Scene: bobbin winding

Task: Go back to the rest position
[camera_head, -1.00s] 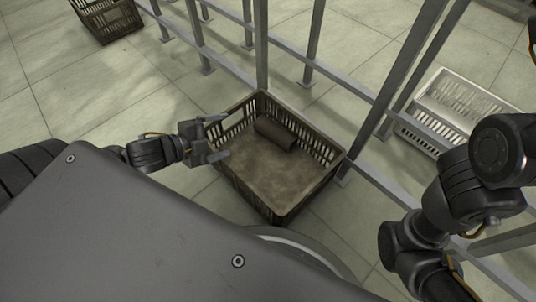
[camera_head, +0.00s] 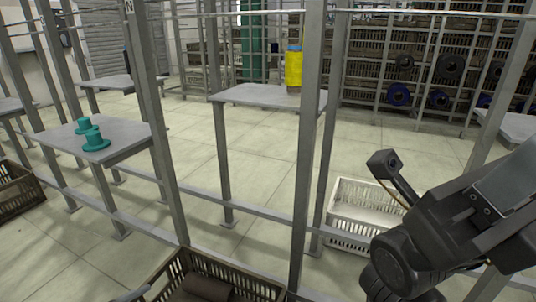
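A small grey tip (camera_head: 134,294), which seems to be part of my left gripper, shows at the bottom edge beside the dark crate (camera_head: 243,276). The rest of that gripper is cut off, so its opening is hidden. A dark brown cylinder (camera_head: 207,287) lies inside the crate, apart from the tip. My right arm (camera_head: 400,262) is bent up at the lower right. No fingers of my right gripper can be made out.
Grey rack posts (camera_head: 312,150) and rails stand close ahead. A white crate (camera_head: 352,238) is behind them, near my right arm. Teal bobbins (camera_head: 95,138) stand on a left table; a yellow bobbin (camera_head: 293,68) stands on the middle table. Open floor lies between.

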